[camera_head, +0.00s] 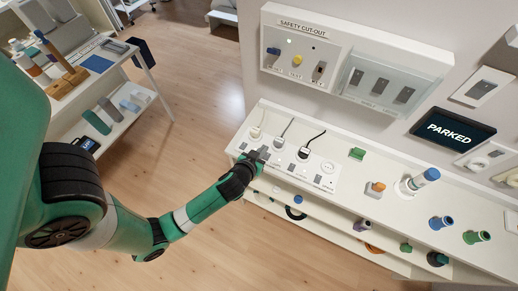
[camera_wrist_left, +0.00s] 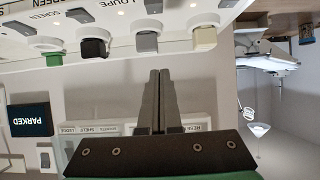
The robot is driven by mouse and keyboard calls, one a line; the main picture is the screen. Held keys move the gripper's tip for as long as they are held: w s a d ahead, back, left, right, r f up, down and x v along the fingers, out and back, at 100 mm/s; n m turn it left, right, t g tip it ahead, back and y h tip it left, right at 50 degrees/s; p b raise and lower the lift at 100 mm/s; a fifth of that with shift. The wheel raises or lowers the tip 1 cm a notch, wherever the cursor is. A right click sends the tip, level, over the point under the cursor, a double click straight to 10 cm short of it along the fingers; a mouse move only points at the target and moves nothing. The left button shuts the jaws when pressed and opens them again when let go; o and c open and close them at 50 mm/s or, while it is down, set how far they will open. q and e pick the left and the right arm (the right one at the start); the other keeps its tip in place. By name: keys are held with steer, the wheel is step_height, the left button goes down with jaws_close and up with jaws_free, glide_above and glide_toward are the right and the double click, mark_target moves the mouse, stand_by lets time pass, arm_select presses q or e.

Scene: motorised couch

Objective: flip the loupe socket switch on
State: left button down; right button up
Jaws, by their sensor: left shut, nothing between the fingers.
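A white socket panel (camera_head: 292,168) lies on the shelf top, with a row of plugs and small grey switches in front of them. In the left wrist view a LOUPE label (camera_wrist_left: 130,9) sits beside a small grey switch (camera_wrist_left: 153,5) at the top edge. A grey plug (camera_wrist_left: 147,41) is in line with that switch. Whether the switch is on or off cannot be told. My left gripper (camera_head: 262,152) is over the left end of the panel in the head view. Its fingers (camera_wrist_left: 160,73) are shut together and empty, apart from the switch in the wrist view. My right gripper is not in view.
A black plug (camera_head: 303,153) and a white plug (camera_head: 255,132) with cables flank the grey one. The SAFETY CUT-OUT panel (camera_head: 305,58) and PARKED display (camera_head: 453,130) are on the wall behind.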

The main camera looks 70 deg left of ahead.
arm_select(q)
steer(key=s+d+r, duration=0.2)
steer(key=r, duration=0.1)
steer(key=shift+d, duration=0.15)
stand_by(0.5)
